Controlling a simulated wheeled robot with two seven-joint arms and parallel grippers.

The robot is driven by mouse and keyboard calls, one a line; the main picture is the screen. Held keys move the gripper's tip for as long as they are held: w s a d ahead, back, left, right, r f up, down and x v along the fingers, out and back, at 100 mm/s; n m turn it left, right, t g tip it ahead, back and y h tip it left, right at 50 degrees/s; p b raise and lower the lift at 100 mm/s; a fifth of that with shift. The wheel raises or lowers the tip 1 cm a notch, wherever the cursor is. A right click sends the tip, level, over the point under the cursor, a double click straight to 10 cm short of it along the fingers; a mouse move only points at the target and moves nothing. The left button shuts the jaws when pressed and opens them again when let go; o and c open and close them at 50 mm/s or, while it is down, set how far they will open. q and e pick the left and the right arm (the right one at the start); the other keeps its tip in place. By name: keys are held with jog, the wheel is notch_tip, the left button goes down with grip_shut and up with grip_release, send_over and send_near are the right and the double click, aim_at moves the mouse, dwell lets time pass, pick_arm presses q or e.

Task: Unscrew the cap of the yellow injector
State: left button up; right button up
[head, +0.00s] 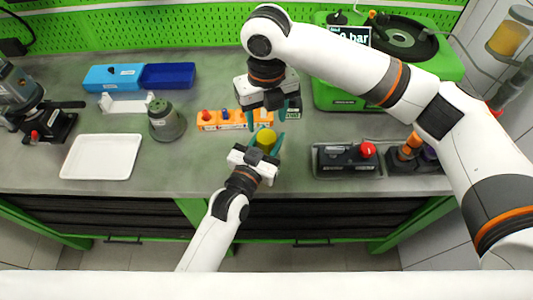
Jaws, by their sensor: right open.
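The yellow injector (266,137) is seen from above as a yellow round top near the middle of the bench. My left gripper (265,145) reaches in from the front, and its teal fingers are closed on the two sides of the injector. The injector's lower part is hidden by the gripper, and I cannot make out the cap as a separate part. My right gripper (267,117) is above and just behind the injector. Its teal fingers point down, open and wide apart, with nothing visible between them.
An orange rack (208,125) with small coloured parts is behind the grippers. A white tray (101,157), grey-green pot (166,120) and blue bin (168,75) are left. A grey tray (334,171) with a red-knobbed device is right. The green machine (345,97) is behind my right arm.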

aim_at(266, 136)
pick_arm(q)
grip_shut()
pick_arm(e)
jog(key=shift+c, duration=1)
jog(key=m, duration=1.4)
jog(key=shift+m, duration=0.3)
jog(key=m, duration=1.6)
jog(key=shift+m, duration=0.3)
jog(key=shift+f, duration=4.05)
